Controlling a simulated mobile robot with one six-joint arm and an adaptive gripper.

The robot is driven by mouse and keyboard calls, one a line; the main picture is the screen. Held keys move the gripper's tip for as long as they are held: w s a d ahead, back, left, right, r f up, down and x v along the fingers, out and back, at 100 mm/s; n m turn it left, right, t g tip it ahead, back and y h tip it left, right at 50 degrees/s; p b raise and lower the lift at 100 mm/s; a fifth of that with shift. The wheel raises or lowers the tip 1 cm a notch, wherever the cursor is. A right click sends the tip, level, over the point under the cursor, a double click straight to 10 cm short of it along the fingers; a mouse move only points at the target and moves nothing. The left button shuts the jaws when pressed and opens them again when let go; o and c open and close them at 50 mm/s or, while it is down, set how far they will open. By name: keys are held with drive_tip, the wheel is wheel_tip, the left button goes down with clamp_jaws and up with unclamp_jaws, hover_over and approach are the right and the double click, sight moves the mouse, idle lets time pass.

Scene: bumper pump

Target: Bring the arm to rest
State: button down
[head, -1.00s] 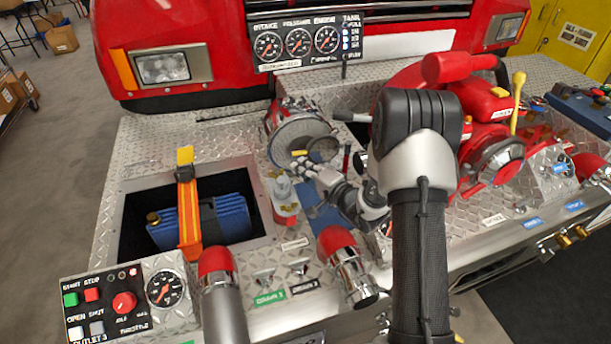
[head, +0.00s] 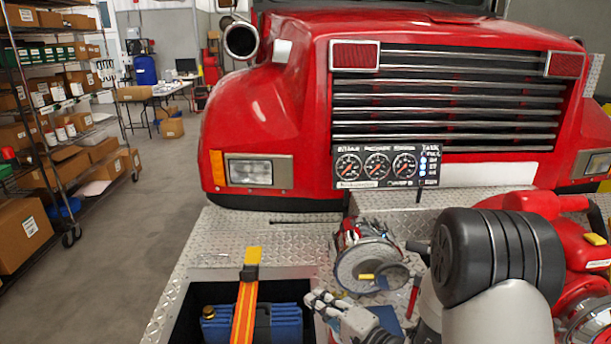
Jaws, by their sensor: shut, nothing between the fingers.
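My arm rises at the lower right of the head view, its dark joint cap and grey link in front of the bumper deck. My gripper (head: 322,303) is low in the picture, pointing left, just in front of the round metal reel-like part (head: 370,268). Its fingers look close together with nothing seen between them. The lower part of the arm is cut off by the bottom edge.
A red fire truck (head: 262,110) stands behind the diamond-plate bumper (head: 225,237). A gauge panel (head: 388,166) stands on the deck. An orange strap (head: 245,305) crosses a recess holding a blue case (head: 285,322). Red pump machinery (head: 583,255) is at right. Shelving (head: 60,120) is far left.

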drive_tip(key=s+a+r+n+g+y, duration=0.4)
drive_tip(key=s+a+r+n+g, duration=0.35)
drive_tip(key=s, duration=0.55)
drive_tip(key=s+r+n+g+h, duration=0.2)
drive_tip(key=s+g+h, duration=0.3)
drive_tip(key=s, duration=0.7)
drive_tip(key=s+d+r+t+h, duration=0.1)
drive_tip(key=s+d+t+h, duration=0.1)
drive_tip(key=d+h, duration=0.3)
drive_tip(key=s+d+r+t+h, duration=0.1)
drive_tip(key=d+h, duration=0.4)
drive_tip(key=d, duration=0.7)
drive_tip(key=shift+s+d+t, duration=0.2)
drive_tip(key=shift+s+t, duration=0.45)
drive_tip(key=shift+s, duration=0.6)
drive_tip(key=shift+a, duration=0.1)
